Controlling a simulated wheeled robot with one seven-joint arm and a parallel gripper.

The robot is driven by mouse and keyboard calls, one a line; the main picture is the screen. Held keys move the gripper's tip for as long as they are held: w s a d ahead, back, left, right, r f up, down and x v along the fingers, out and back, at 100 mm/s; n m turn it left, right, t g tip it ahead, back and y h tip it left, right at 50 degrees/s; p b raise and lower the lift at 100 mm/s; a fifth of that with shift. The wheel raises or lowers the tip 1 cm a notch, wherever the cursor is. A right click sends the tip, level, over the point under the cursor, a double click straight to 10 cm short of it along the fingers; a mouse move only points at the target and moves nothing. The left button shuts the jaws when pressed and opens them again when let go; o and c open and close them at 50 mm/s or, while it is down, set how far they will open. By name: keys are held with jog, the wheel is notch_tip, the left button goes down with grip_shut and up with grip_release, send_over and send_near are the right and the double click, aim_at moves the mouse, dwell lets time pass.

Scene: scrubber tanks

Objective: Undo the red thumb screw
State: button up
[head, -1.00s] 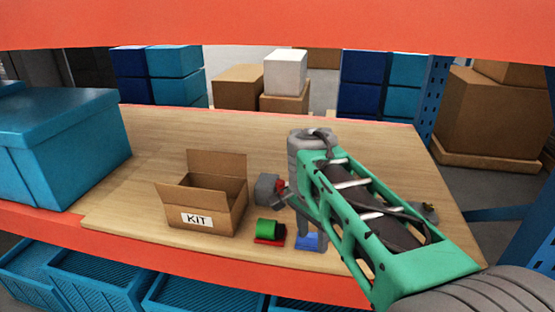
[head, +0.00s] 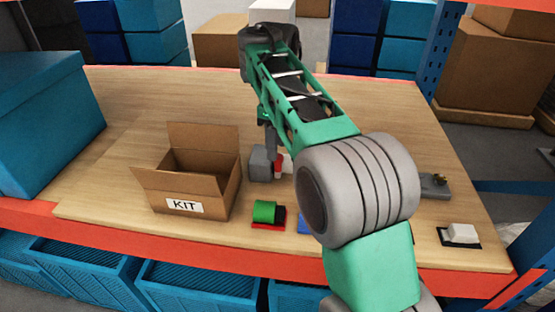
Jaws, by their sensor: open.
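A grey block (head: 260,166) stands on the wooden table, right of the kit box. A small red part (head: 278,166), which looks like the thumb screw, is on its right side, with a white piece beside it. My gripper (head: 271,148) points down just above the red part and is open. The fingertips are small and partly overlap the block and the red part, so I cannot tell whether they touch it.
An open cardboard box (head: 190,180) marked KIT stands left. A green cylinder on a red base (head: 269,224) is in front. A blue piece (head: 302,224) is partly behind my arm. A grey plate (head: 435,188) and a white block (head: 462,232) lie right.

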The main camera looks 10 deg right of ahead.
aim_at(278, 163)
notch_tip(278, 163, down, 3)
jog(key=shift+r+b, duration=0.1)
jog(key=shift+b, duration=0.55)
jog(key=shift+d, duration=0.1)
jog(key=shift+c, duration=0.5)
grip_shut()
